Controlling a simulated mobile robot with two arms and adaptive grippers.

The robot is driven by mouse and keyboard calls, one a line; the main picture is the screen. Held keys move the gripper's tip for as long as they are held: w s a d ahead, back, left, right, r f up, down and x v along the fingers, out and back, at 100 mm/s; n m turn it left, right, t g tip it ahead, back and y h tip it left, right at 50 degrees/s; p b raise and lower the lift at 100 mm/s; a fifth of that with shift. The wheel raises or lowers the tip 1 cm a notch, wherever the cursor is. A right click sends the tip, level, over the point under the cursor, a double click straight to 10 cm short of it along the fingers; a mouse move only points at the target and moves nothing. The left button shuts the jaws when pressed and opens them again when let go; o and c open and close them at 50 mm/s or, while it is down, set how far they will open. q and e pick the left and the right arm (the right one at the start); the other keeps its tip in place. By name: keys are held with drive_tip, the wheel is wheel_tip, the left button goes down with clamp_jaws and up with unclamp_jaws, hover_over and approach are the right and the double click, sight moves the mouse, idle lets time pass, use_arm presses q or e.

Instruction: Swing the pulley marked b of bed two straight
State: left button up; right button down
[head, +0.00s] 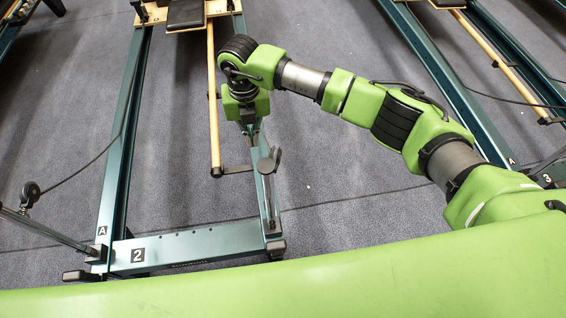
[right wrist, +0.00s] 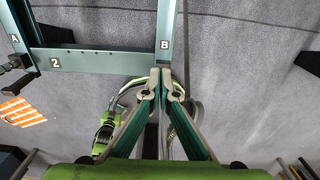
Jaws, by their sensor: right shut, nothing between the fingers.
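Bed two (head: 190,245) is a teal frame with a white 2 on its front crossbar. In the right wrist view its corner carries the letter B (right wrist: 164,44). In the head view a grey pulley (head: 268,165) shows at that bed's right rail, on a dark arm running along the rail from the front right corner. My right gripper (head: 257,146) is shut and empty, pointing down just beside this pulley. In the right wrist view its closed fingertips (right wrist: 167,74) lie just below the B. Whether they touch the pulley arm I cannot tell. My left gripper is out of view.
The pulley on the A side (head: 31,190) sits out to the left on its arm, with a cord. A wooden bar (head: 213,100) runs between the rails. Bed three (head: 440,70) stands to the right. Grey carpet lies between the beds.

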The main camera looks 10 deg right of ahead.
drive_tip(key=shift+d, duration=0.1)
drive_tip(key=shift+w+d+r, duration=0.1)
drive_tip(key=shift+w+d, duration=0.05)
drive_tip(key=shift+d, duration=0.4)
wheel_tip(320, 180, up, 10)
drive_tip(key=p, duration=0.6)
idle(0.5)
